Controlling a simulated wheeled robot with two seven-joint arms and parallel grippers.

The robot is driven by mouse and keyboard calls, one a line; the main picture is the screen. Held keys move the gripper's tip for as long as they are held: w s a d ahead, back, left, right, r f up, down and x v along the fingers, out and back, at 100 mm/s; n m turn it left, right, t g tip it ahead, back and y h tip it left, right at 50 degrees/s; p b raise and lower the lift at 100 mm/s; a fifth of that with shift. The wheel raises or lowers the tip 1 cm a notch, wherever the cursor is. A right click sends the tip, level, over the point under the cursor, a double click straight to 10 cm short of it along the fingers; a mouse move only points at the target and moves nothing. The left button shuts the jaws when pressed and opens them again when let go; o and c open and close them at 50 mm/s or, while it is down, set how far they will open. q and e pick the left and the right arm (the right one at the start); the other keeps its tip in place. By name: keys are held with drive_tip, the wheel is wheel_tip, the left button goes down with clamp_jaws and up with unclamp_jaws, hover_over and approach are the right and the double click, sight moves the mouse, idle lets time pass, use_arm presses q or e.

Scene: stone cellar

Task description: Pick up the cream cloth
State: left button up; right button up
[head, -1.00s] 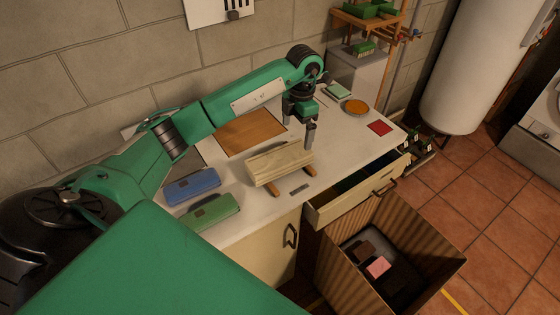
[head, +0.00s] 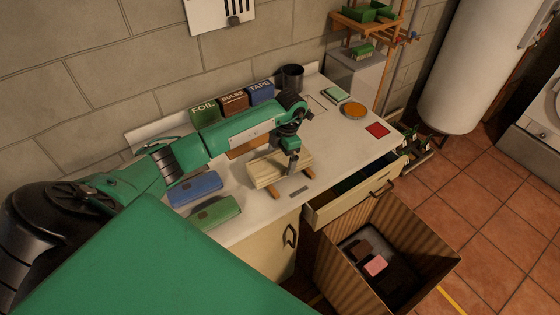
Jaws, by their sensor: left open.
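The cream cloth (head: 265,174) lies over a small wooden stand (head: 273,193) on the white worktop, its pale folds running lengthwise. My left gripper (head: 293,172) points down at the right part of the cloth and overlaps it in the head view. It is open; I cannot tell whether its fingers touch the cloth or are just above it. The gripper hides a small part of the cloth. My right gripper is not in view.
A blue case (head: 194,188) and a green case (head: 214,212) lie left of the cloth. Labelled boxes (head: 233,101) and a dark cup (head: 292,77) stand behind my arm. An open drawer (head: 352,201) and a cardboard box (head: 340,279) are at the front right.

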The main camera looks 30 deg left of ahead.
use_arm(q)
drive_tip(key=shift+s+a+f, duration=0.1)
drive_tip(key=shift+s+f, duration=0.1)
drive_tip(key=shift+f, duration=1)
drive_tip(key=c, duration=1.2)
drive_tip(key=shift+r, duration=0.1)
wheel_tip(320, 180, up, 12)
drive_tip(key=f+b, duration=0.1)
drive_tip(key=b, duration=0.2)
wheel_tip(320, 180, up, 9)
hover_over(280, 159)
